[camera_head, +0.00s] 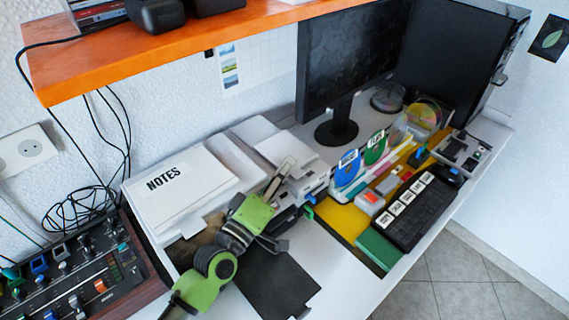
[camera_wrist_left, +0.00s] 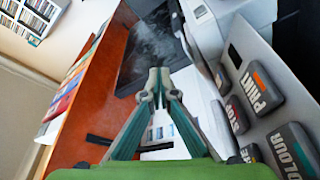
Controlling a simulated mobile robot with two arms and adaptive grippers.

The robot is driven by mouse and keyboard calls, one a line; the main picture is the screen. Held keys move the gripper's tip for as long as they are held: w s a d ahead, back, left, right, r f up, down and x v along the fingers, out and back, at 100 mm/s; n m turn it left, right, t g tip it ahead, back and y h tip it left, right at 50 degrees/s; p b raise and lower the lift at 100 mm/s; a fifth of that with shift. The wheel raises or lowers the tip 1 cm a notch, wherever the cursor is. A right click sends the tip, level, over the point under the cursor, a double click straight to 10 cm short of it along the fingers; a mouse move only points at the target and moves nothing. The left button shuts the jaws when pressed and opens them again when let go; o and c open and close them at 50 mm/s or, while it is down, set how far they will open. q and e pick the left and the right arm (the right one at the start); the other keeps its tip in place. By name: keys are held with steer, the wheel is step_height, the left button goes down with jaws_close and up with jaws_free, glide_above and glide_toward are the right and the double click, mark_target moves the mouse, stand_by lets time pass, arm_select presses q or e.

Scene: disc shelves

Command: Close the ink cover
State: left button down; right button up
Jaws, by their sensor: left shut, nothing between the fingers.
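A white printer (camera_head: 315,180) stands mid-desk in the head view, partly hidden by my left arm. White panels (camera_head: 286,147) lie behind my gripper. I cannot tell which part is the ink cover or how far open it is. My left gripper (camera_head: 287,166) is shut and empty, just over the printer's left part; I cannot tell whether it touches. In the left wrist view its closed fingertips (camera_wrist_left: 158,78) point toward a dark area. A light printer panel (camera_wrist_left: 246,58) with grey lettered buttons (camera_wrist_left: 258,90) lies to their right. My right gripper is not in view.
An orange shelf (camera_head: 160,58) overhangs the back of the desk. A NOTES sheet (camera_head: 178,180) lies left of my gripper, and a mixer (camera_head: 85,270) is at the lower left.

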arm_select(q)
steer(key=shift+s+a, duration=0.1)
steer(key=v, duration=1.1)
steer(key=shift+s, duration=0.35)
steer(key=shift+a+f, duration=0.1)
steer(key=shift+a, duration=0.05)
